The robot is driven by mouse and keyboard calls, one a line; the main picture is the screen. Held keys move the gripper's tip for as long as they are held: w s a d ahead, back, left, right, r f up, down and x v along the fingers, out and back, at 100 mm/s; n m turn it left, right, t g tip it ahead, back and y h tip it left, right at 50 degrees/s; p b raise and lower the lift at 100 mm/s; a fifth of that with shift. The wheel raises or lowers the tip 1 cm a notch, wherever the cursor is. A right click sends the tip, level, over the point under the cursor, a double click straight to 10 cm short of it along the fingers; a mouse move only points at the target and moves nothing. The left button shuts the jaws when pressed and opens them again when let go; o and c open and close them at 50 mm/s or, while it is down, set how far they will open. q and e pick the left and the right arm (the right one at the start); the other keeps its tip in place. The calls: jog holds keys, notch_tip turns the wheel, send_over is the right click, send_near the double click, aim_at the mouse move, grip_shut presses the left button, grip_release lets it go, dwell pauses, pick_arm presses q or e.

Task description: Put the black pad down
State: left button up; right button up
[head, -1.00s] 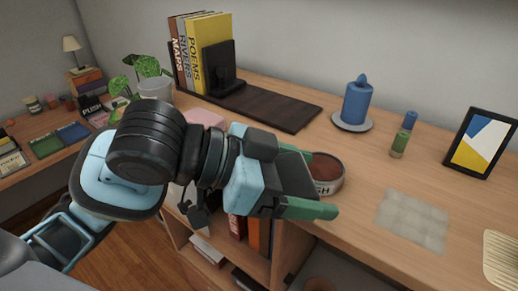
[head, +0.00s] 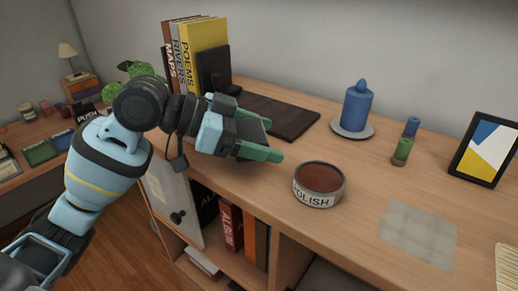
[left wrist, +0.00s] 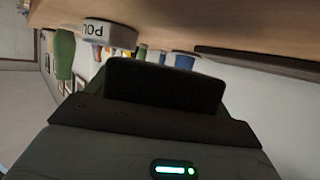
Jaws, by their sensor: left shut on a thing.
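My left gripper (head: 272,141) is above the wooden desk top, left of the polish tin. Its two green fingers are shut on the black pad (head: 249,132), a dark flat piece mostly hidden between them. In the left wrist view the pad (left wrist: 165,88) shows as a dark block in front of the gripper body. Whether the pad touches the desk top I cannot tell. My right gripper is not in view.
The round polish tin (head: 319,184) stands near the front edge. A dark board (head: 279,117) lies behind my gripper, beside upright books (head: 205,55).

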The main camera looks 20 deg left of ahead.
pick_arm(q)
jog(key=shift+w+a, duration=0.15)
jog(key=shift+w, duration=0.1)
notch_tip(320, 180, down, 4)
jog(key=shift+w+a+r, duration=0.1)
jog(key=shift+r, duration=0.1)
jog(key=shift+f, duration=0.15)
jog(key=o, duration=1.1)
jog(key=shift+o, duration=0.2)
